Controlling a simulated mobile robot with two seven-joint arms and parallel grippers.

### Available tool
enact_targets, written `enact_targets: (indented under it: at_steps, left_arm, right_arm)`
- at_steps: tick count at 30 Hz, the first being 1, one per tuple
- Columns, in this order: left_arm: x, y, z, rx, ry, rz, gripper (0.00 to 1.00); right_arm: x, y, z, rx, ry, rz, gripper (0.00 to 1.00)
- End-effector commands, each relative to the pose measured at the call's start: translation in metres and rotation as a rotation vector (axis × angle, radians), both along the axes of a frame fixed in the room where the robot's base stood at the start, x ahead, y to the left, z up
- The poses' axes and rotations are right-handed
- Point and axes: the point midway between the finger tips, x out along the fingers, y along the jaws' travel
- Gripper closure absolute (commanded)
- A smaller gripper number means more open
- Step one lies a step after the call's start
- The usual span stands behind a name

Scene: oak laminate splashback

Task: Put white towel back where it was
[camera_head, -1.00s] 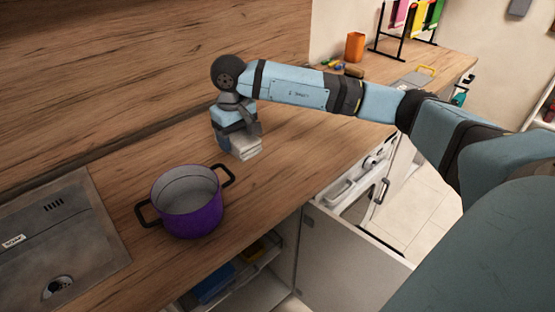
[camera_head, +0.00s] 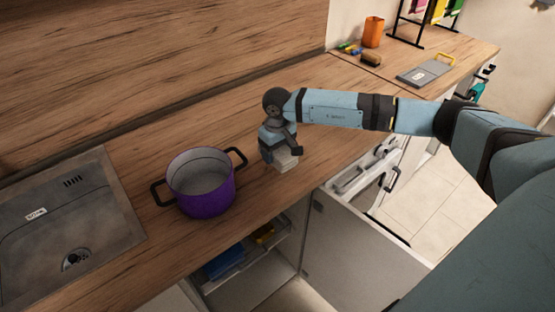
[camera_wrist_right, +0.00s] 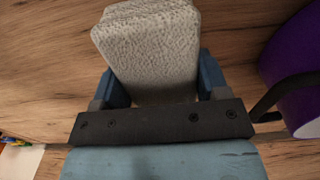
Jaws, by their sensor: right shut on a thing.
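The white towel (camera_head: 287,162) is a folded, block-shaped bundle at my right gripper (camera_head: 284,158) over the wooden counter, to the right of the purple pot. In the right wrist view the towel (camera_wrist_right: 150,45) fills the space between the two blue fingers of the right gripper (camera_wrist_right: 158,78), which is shut on it. I cannot tell whether the towel's underside touches the counter. My left gripper is not in view.
A purple pot (camera_head: 205,202) with black handles stands between the sink (camera_head: 100,220) and the towel. Below, a cabinet door (camera_head: 360,245) stands open, showing a shelf with blue and yellow items.

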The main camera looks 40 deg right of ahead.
Motion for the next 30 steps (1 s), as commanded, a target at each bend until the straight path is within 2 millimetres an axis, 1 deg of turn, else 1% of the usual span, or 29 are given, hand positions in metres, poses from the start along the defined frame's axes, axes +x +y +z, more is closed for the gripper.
enact_targets:
  at_steps: [2,9,17,21,22,25,30]
  left_arm:
    - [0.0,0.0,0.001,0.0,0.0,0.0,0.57]
    - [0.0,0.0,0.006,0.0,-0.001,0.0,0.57]
    - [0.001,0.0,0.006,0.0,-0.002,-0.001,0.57]
    - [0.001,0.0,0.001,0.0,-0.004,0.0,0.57]
    - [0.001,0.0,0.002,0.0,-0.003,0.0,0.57]
    - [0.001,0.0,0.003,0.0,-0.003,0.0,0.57]
    - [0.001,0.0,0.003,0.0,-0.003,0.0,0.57]
  right_arm:
    - [-0.001,0.0,-0.006,0.0,0.002,0.0,0.51]
    - [-0.001,0.0,-0.039,0.0,0.002,0.0,0.51]
    - [0.0,0.0,-0.042,-0.001,0.0,0.001,0.51]
    - [0.0,0.0,-0.047,-0.001,0.0,0.001,0.51]
    - [-0.001,0.0,-0.047,-0.001,0.001,0.0,0.3]
    - [-0.001,0.0,-0.045,-0.001,0.001,0.0,0.07]
    - [-0.001,0.0,-0.045,-0.001,0.001,0.0,0.07]
